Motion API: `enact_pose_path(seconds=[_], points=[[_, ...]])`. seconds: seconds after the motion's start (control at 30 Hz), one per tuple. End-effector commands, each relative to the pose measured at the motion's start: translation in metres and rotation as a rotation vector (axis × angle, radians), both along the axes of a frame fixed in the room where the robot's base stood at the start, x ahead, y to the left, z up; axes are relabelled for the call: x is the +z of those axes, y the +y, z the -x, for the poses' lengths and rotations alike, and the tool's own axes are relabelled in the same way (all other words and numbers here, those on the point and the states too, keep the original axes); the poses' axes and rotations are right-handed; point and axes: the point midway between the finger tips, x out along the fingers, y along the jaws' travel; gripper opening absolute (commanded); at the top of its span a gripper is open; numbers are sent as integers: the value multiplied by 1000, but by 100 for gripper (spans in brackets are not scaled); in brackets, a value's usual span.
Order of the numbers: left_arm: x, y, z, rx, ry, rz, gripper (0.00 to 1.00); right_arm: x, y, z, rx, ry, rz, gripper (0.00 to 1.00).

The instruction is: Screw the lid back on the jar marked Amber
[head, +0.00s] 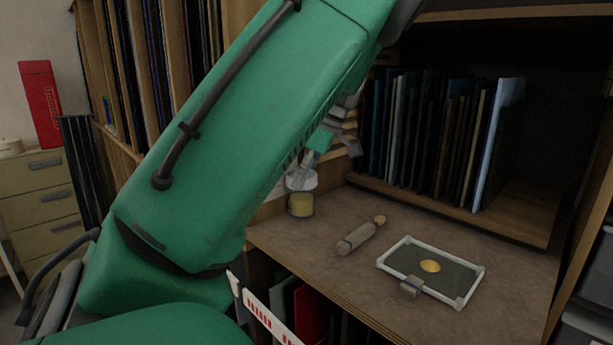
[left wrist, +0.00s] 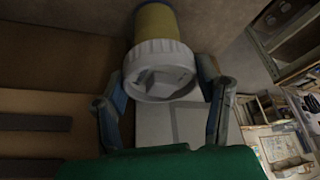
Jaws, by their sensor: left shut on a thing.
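The jar (head: 301,205) with amber-yellow contents stands upright near the left end of the worktop, and its yellow body also shows in the left wrist view (left wrist: 156,22). The white ribbed lid (left wrist: 160,72) is at the jar's mouth; it shows in the head view too (head: 301,181). I cannot tell whether it is threaded on. My left gripper (head: 301,176) comes down from above, shut on the lid, with one finger on either side in the left wrist view (left wrist: 163,78). My arm hides part of the surroundings. No label is readable. My right gripper is not in view.
A wooden tool (head: 358,238) lies right of the jar. A framed dark slab (head: 452,277) with a yellow paint spot (head: 430,266) lies farther right. Glass sheets (head: 440,135) stand in a rack behind. The worktop (head: 330,290) is clear in front of the tool.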

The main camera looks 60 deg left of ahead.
Motion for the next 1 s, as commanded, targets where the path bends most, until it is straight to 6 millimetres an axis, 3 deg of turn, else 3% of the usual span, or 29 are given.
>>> enact_pose_path(seconds=[1.0], points=[[-8, 0, 0, 0, 0, -1, 34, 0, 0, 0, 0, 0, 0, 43]])
